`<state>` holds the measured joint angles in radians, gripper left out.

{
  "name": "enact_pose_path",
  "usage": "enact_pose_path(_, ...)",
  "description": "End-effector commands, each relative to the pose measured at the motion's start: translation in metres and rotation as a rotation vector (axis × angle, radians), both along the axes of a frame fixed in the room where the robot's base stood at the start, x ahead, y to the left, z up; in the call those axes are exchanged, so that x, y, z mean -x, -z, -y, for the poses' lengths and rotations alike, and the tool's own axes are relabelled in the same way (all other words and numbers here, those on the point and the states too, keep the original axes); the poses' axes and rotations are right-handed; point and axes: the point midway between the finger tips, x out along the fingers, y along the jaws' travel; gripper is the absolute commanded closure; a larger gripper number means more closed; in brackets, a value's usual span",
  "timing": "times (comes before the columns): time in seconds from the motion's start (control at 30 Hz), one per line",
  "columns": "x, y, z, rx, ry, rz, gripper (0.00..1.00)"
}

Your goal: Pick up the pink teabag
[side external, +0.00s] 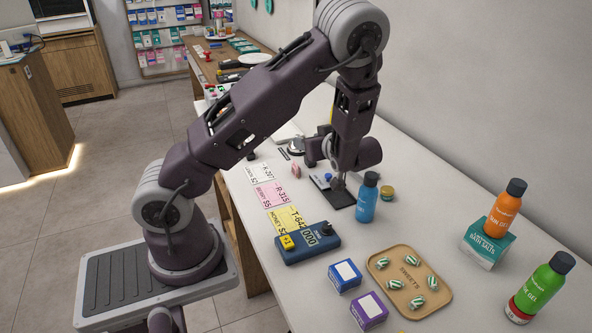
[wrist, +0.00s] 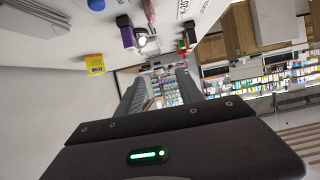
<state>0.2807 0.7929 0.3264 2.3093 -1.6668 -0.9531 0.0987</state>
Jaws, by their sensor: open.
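A flat pink card marked R-315 and BERRY (side external: 272,193) lies on the white counter in the side view, between a white card (side external: 257,172) and a yellow card (side external: 289,218). It is the pink item that best fits the teabag, though I cannot be sure. My gripper (side external: 339,184) is low near a black mat, to the right of the pink card and apart from it. The pink card is not clearly visible there.
A blue bottle (side external: 366,200) stands close beside my gripper. A blue device (side external: 307,243) sits in front of the cards. A pink round object (side external: 295,169) is behind them. Small boxes (side external: 344,275), a sweets tray (side external: 376,262) and more bottles (side external: 502,208) occupy the right part.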

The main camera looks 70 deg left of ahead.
Motion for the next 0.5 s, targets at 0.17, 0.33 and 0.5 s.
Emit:
enact_pose_path(0.17,0.0,0.069,-0.001,0.0,0.0,-0.004,0.56)
enact_pose_path(0.33,0.0,0.088,-0.011,0.0,-0.004,0.004,0.56)
enact_pose_path(0.5,0.003,0.099,-0.038,0.0,-0.005,0.003,0.56)
